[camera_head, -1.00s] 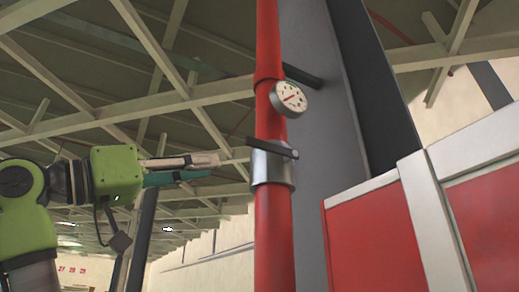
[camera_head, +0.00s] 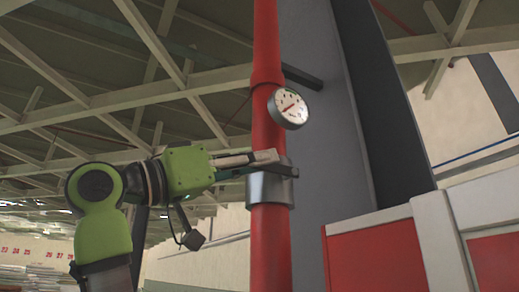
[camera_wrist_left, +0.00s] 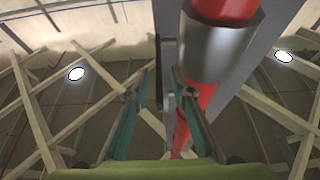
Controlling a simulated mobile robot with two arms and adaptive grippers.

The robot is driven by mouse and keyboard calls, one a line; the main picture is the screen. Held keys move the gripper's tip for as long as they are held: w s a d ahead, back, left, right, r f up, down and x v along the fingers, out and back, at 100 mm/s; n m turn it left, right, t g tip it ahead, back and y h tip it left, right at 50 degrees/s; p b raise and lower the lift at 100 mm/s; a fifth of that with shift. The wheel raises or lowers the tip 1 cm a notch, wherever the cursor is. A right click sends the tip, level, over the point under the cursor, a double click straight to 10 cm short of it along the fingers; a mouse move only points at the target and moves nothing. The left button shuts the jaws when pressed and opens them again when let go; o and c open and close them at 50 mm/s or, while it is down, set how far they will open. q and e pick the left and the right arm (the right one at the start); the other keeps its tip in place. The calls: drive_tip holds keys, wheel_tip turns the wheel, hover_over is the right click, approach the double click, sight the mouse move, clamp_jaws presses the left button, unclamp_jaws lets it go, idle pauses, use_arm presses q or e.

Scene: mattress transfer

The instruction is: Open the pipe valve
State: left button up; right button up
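A red vertical pipe (camera_head: 268,235) carries a silver valve collar (camera_head: 270,190), which also shows in the wrist view (camera_wrist_left: 215,55). The valve's dark lever is mostly hidden behind my left gripper (camera_head: 273,163) in the head view. In the wrist view, a dark bar that looks like the lever (camera_wrist_left: 165,95) stands in the gap between my left fingers (camera_wrist_left: 161,74). Those fingers are open and show a gap on both sides of it; I cannot tell whether they touch it. My right gripper is in no view.
A round pressure gauge (camera_head: 289,108) sits on the pipe just above the valve. A grey column (camera_head: 335,140) stands close behind the pipe. Red and white panels (camera_head: 375,262) fill the lower right.

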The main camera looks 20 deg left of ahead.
use_arm(q)
drive_tip(key=shift+w+d+r, duration=0.1)
drive_tip(key=shift+w+d, duration=0.1)
clamp_jaws()
